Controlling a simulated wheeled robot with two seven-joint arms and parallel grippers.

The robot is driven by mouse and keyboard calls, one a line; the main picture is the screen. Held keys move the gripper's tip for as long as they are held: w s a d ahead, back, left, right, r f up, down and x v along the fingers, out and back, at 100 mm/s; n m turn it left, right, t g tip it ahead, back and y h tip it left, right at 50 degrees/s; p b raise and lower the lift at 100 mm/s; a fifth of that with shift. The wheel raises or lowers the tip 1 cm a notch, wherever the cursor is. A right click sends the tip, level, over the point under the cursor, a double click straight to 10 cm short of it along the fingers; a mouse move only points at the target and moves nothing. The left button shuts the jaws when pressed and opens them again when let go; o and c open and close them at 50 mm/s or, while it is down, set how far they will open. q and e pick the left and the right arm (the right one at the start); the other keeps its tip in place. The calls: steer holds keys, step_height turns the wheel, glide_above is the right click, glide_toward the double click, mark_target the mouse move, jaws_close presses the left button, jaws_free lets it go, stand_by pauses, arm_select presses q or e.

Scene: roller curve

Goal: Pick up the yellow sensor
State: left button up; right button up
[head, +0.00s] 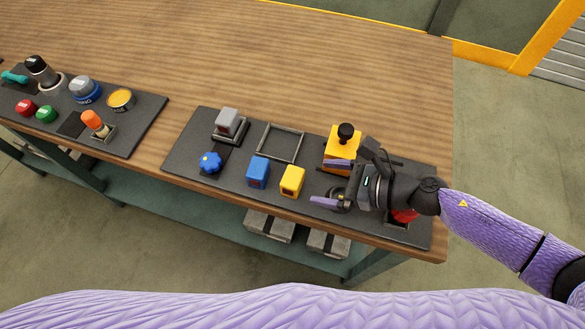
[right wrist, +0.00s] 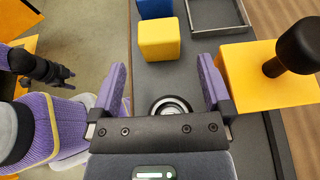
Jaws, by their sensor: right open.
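The yellow sensor (head: 291,181) is a small yellow block with a dark window on its front, standing on the dark mat beside a blue block. It also shows in the right wrist view (right wrist: 160,40), just beyond the fingertips. My right gripper (head: 326,182) is open and empty, to the right of the sensor, with its fingers pointing left toward it. In the right wrist view the open fingers (right wrist: 160,75) have a gap between them in line with the sensor, not touching it. What looks like my left gripper (right wrist: 48,70) hangs far off at the left; its jaws are unclear.
A blue block (head: 258,172) stands close on the sensor's left. A yellow box with a black knob (head: 341,151) is beside my right gripper. A round metal-ringed part (right wrist: 172,106) lies below the fingers. An empty square frame (head: 281,142) is behind the sensor.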

mark_target(293, 176)
steer(key=x, duration=0.7)
steer(key=shift+a+r, duration=0.15)
steer(key=shift+a, duration=0.2)
steer(key=shift+c, duration=0.3)
steer(key=shift+r, duration=0.1)
steer(key=c, duration=1.1)
